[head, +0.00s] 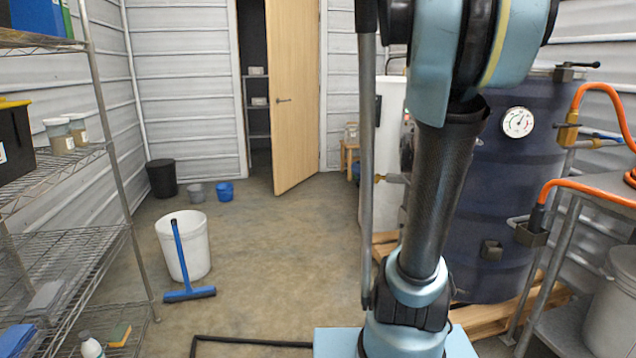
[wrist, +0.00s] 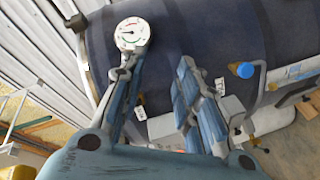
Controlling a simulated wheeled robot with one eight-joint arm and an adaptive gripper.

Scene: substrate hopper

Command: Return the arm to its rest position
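My arm (head: 437,190) stands upright in the head view, right of centre, in front of the dark blue vessel (head: 505,215). My gripper lies outside the head view. In the wrist view my gripper (wrist: 160,68) has its two fingers apart, with nothing seen between them. Behind the fingers is the dark vessel (wrist: 205,45). Its round white dial gauge (wrist: 132,33) appears just beyond the left fingertip; I cannot tell the distance. The gauge also shows in the head view (head: 517,122).
A wire shelf (head: 70,245) lines the left. A white bucket (head: 190,245) and a blue squeegee (head: 185,270) stand on the open floor. A wooden door (head: 293,100) is ajar at the back. An orange hose (head: 590,186) and a metal bench (head: 600,185) are at right.

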